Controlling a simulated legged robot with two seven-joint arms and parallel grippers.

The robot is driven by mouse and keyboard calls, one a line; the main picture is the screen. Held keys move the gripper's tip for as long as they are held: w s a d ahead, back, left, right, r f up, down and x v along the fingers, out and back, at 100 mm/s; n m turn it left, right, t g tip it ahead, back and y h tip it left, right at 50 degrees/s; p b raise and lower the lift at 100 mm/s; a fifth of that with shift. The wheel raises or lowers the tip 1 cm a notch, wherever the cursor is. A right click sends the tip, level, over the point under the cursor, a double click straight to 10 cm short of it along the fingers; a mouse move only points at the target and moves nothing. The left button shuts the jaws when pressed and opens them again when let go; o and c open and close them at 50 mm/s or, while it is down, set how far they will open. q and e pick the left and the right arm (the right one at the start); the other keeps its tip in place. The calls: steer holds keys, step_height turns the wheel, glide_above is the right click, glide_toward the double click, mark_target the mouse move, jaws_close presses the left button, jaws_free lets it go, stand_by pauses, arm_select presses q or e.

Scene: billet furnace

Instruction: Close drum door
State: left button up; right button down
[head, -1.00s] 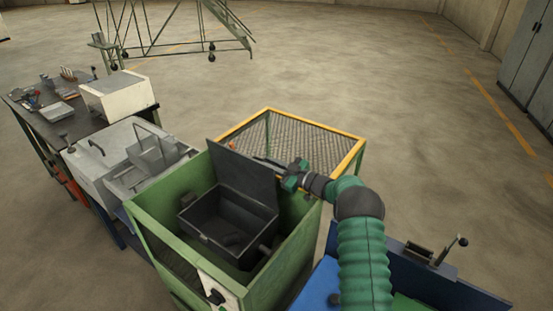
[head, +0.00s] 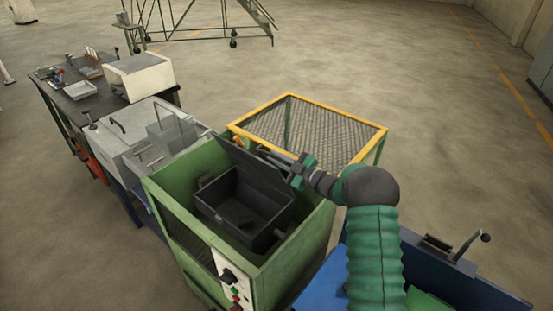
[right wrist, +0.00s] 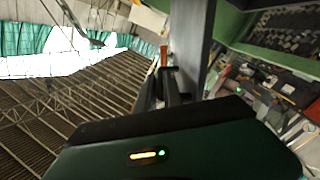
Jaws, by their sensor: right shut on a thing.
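The drum (head: 272,226) is a dark open-topped box inside the green machine housing (head: 180,215). Its door (head: 250,167) is a dark flat panel hinged at the drum's far side, leaning over the opening at a slant. The inside of the drum still shows. My right gripper (head: 265,153) is shut on the door's upper edge, reaching in from the right. In the right wrist view, the fingers (right wrist: 165,85) close on the edge of the grey door panel (right wrist: 190,35). My left gripper is not in view.
A yellow-framed mesh cage (head: 312,128) stands behind the housing. A control panel (head: 231,276) with a knob and buttons is on the housing's front. A grey machine (head: 135,135) and a cluttered table (head: 95,103) stand left. Open floor lies beyond.

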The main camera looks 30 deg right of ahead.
steer(key=c, duration=1.8)
jaws_free()
steer(key=shift+d+f, duration=0.1)
steer(key=shift+d, duration=0.1)
steer(key=shift+o, duration=0.2)
steer(key=b+v, duration=0.1)
steer(key=v, duration=1.6)
steer(key=shift+c, duration=0.2)
